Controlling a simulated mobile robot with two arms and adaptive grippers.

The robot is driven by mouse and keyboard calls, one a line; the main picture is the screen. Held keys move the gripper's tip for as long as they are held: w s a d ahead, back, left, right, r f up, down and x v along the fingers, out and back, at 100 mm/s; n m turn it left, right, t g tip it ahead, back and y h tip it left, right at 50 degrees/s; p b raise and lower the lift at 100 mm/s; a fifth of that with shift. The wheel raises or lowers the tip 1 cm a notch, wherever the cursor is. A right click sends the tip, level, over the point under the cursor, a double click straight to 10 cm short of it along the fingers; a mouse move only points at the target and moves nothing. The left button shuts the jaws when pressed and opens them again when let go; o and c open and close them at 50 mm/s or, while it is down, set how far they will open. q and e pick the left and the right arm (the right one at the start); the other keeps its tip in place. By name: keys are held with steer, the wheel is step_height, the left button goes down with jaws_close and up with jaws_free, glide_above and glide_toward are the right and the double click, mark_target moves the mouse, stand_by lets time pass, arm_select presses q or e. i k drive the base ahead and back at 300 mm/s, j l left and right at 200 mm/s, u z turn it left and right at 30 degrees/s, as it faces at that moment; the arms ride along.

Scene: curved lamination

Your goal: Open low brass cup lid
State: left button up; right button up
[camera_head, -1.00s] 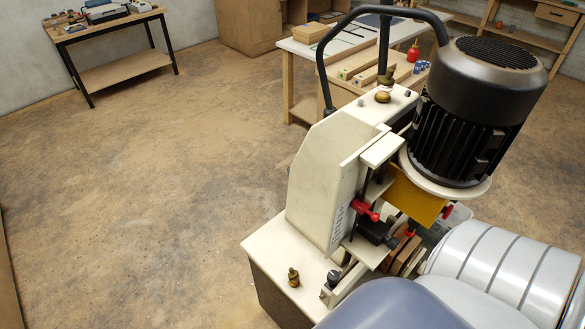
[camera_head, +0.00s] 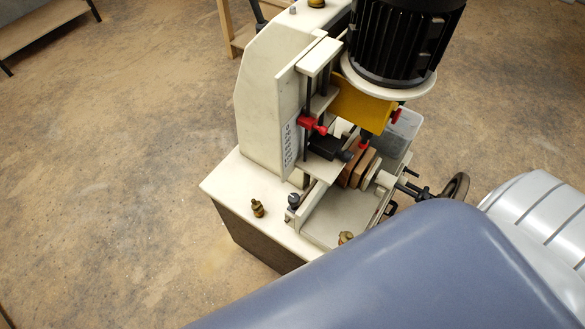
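A small brass cup (camera_head: 257,207) stands low on the cream base of the machine, near its left front corner. It looks upright; whether its lid is open or shut is too small to tell. Another brass fitting (camera_head: 345,237) shows at the front of the machine's table, just above my blue-grey arm link. Neither of my grippers is in view. My arm covers the lower right of the picture.
The cream machine (camera_head: 262,95) carries a black motor (camera_head: 400,40), a yellow plate (camera_head: 358,103), red knobs (camera_head: 312,124) and a clamped wooden piece (camera_head: 357,168). A handwheel (camera_head: 456,187) is at right. The floor left of the machine is clear. A workbench (camera_head: 40,25) stands far upper left.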

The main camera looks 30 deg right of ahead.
mark_target(256, 204)
steer(key=i+j+z, duration=0.15)
steer(key=z, duration=0.25)
steer(key=i+j+z, duration=0.15)
steer(key=j+z, duration=0.2)
steer(key=i+j+z, duration=0.1)
steer(key=j+z, duration=0.7)
steer(key=i+l, duration=0.05)
steer(key=l, duration=0.05)
